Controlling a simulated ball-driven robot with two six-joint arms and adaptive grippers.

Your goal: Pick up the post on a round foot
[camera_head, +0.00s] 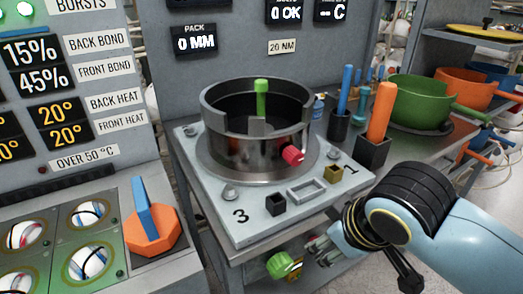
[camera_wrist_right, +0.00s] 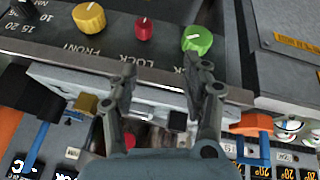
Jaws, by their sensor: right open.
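A blue post (camera_head: 145,205) stands on an orange, many-sided, roughly round foot (camera_head: 152,236) on the left counter, beside the panel of striped balls. The orange foot also shows at the right of the wrist view (camera_wrist_right: 252,123). A green post (camera_head: 261,98) rises inside the metal ring; its lower end is hidden, so I cannot tell its foot. My right gripper (camera_head: 318,245) is in front of the press plate, well to the right of the blue post and touching neither post. In the wrist view its two fingers (camera_wrist_right: 163,68) are apart with nothing between them. My left gripper is not in view.
A green pan (camera_head: 418,100) is behind. A green knob (camera_head: 281,265) is below the plate.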

